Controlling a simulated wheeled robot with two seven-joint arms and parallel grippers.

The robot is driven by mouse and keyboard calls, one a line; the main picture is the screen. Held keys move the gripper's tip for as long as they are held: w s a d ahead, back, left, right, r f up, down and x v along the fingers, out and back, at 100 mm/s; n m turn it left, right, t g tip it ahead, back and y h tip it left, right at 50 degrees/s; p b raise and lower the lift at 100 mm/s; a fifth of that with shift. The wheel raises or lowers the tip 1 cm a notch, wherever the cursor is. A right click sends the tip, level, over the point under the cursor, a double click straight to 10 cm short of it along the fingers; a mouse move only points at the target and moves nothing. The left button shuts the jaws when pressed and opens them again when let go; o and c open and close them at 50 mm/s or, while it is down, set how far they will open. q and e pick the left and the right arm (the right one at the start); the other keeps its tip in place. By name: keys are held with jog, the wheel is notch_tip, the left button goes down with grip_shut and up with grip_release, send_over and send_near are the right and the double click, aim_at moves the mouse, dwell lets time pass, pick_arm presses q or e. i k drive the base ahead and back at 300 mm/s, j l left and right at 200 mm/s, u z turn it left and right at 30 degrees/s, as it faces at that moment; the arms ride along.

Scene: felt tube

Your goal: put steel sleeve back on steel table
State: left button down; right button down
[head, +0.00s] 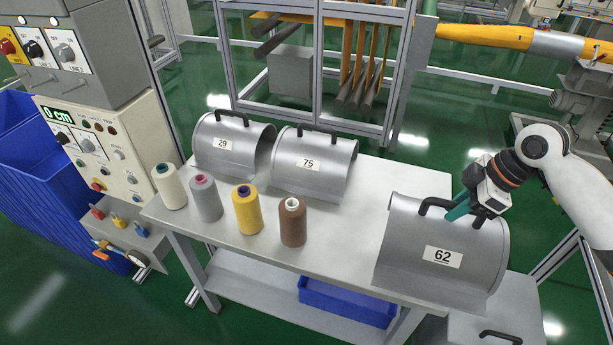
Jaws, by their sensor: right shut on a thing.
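The steel sleeve labelled 62 (415,275) is a curved grey metal shell with a black handle on top. It is at the right end of the steel table (345,246) and overlaps the table's edge in the picture; I cannot tell whether it rests on the top or hangs just above it. My right gripper (458,210) comes in from the right and is shut on the sleeve's handle (436,204). Two similar sleeves, labelled 29 (216,163) and 75 (300,181), stand at the back of the table. My left gripper is not in view.
Several thread cones, including a yellow one (247,212) and a brown one (293,225), stand along the table's front left. A control panel (95,150) and blue bin (40,180) are at left. A blue tray (345,303) sits below. The tabletop's middle is clear.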

aim_at(404, 190)
jog(key=i, duration=0.95)
